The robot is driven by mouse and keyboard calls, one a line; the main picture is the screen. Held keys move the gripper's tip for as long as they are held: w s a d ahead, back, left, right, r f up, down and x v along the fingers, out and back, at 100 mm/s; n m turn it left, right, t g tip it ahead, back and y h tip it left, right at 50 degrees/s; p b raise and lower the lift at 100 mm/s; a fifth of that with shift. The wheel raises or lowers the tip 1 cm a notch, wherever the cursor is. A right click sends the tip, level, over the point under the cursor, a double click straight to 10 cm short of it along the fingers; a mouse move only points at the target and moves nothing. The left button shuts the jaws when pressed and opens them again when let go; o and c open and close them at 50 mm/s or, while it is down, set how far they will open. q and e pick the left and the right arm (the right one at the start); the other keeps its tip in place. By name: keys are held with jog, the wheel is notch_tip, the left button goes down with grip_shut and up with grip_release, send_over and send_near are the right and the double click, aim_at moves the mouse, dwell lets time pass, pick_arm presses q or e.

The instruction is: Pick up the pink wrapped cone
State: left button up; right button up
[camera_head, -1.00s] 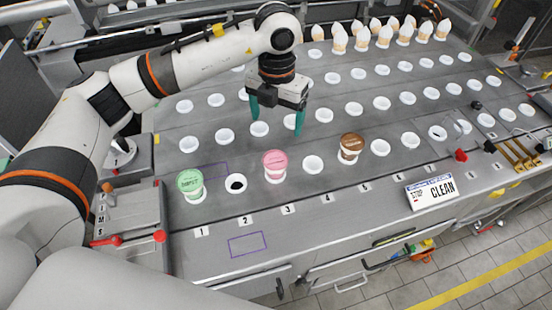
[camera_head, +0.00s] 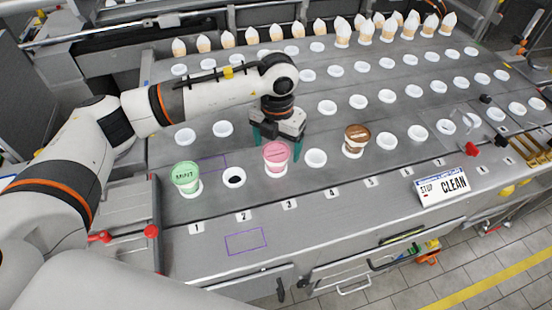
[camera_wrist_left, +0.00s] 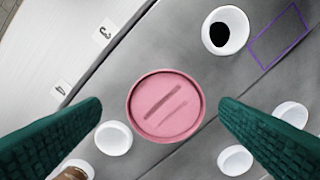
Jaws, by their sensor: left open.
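The pink wrapped cone (camera_head: 277,155) stands upright in a white holder in the front row, behind the number 3 label. In the left wrist view its round pink lid (camera_wrist_left: 166,105) faces the camera, with dark marks on it. My left gripper (camera_head: 277,142) is open, with green fingers, just behind and above the pink cone. In the left wrist view the two green fingers (camera_wrist_left: 160,128) are on either side of the lid, with gaps between. The cone's lower part is hidden there by its lid. My right gripper is in no view.
A green mint cone (camera_head: 186,177) stands left of an empty holder with a dark hole (camera_head: 234,177). A brown cone (camera_head: 356,139) stands to the right. White-topped cones (camera_head: 343,32) line the back. A CLEAN sign (camera_head: 443,187) lies near the front edge.

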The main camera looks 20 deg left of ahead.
aim_at(276, 153)
pick_arm(q)
jog(key=f+p, duration=0.1)
jog(key=f, duration=0.2)
jog(key=f+p, duration=0.1)
jog(key=f, duration=0.1)
jog(key=shift+w+a+f+p, duration=0.2)
jog(key=shift+w+f+p, duration=0.05)
jog(key=shift+f+p, duration=0.05)
jog(key=shift+f, duration=0.25)
jog(key=c, duration=0.8)
